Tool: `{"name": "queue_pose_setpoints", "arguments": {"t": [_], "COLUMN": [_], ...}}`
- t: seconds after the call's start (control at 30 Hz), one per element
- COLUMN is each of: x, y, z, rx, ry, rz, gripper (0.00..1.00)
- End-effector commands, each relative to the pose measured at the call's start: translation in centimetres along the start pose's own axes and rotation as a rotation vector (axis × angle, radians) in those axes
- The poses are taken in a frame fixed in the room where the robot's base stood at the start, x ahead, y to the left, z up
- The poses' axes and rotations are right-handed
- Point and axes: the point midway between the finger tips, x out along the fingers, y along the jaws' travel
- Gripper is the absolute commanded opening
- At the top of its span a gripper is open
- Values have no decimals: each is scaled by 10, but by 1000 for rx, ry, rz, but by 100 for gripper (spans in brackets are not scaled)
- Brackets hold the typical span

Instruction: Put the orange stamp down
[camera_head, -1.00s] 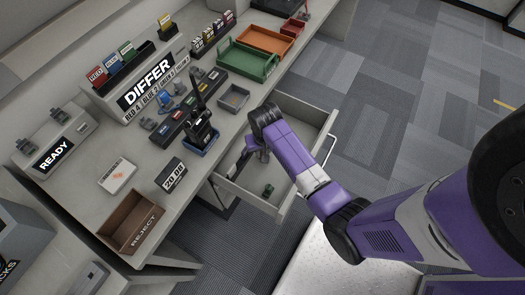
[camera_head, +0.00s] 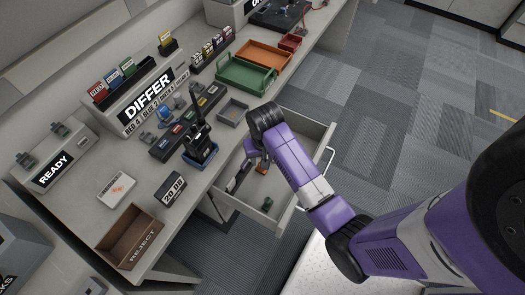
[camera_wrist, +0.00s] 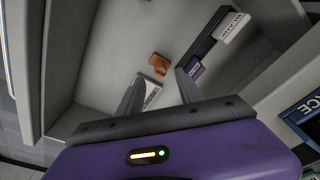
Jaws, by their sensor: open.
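The orange stamp (camera_wrist: 160,63) lies in the open drawer, just beyond my fingertips in the wrist view. In the head view my gripper (camera_head: 257,160) is inside the drawer (camera_head: 288,190), partly hidden by my wrist.
A purple labelled piece (camera_wrist: 196,70) and a white-labelled block (camera_wrist: 232,27) lie along a dark strip to the right in the drawer.

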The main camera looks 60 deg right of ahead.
Motion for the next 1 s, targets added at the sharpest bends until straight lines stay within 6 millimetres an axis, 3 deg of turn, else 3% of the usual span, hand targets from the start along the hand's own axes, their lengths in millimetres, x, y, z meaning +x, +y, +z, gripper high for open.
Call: {"name": "queue_pose_setpoints", "arguments": {"t": [0.1, 0.3, 0.6, 0.83, 1.0], "x": [-24, -48, -50, -26, -32], "y": [0, 0, -2, -18, -27], "z": [-1, -1, 6, 56, 102], "rx": [0, 0, -15, -136, -249], "ry": [3, 2, 16, 183, 362], "rz": [-1, -1, -7, -80, -159], "gripper": [43, 43, 43, 43, 43]}}
